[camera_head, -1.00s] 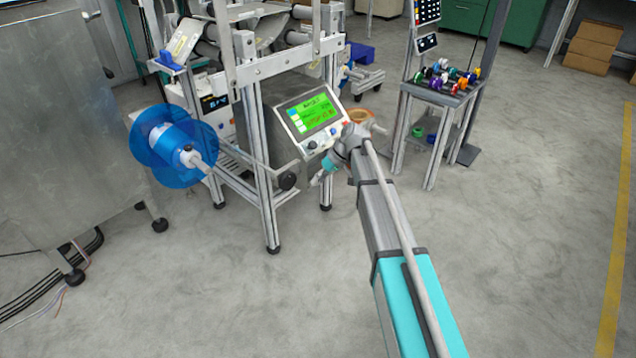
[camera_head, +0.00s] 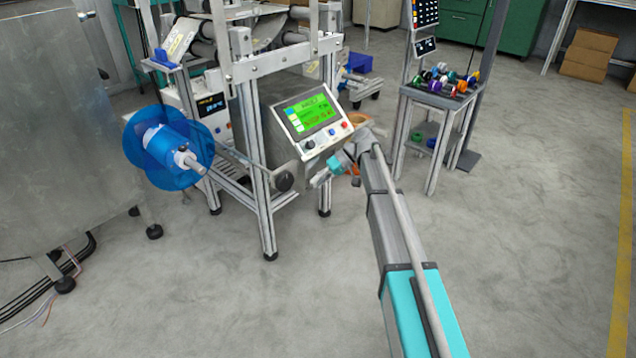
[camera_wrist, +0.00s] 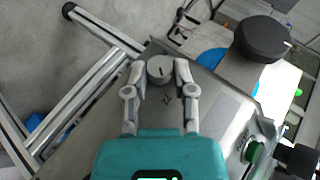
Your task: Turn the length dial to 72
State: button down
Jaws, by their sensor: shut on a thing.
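A small round grey dial (camera_wrist: 160,71) with a dark pointer line sits on a grey metal face in the wrist view. My gripper (camera_wrist: 160,66) is shut on it, with one finger on each side. A marking that looks like 72 (camera_wrist: 165,101) shows upside down on the face just below the dial. In the head view my gripper (camera_head: 317,181) is low at the front of the machine, below the control panel (camera_head: 313,122). The dial cannot be made out there. The panel's green screen is lit, but its text is too small to read surely.
A black round knob (camera_wrist: 262,38) is close to the dial, and a green button (camera_wrist: 254,152) is at lower right. A blue film reel (camera_head: 168,148) sticks out at the machine's left. A small table with colourful spools (camera_head: 445,80) stands right.

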jog(key=shift+s, duration=0.1)
jog(key=shift+c, duration=2.2)
grip_release()
jog(key=shift+r+p, duration=0.1)
jog(key=shift+p, duration=0.45)
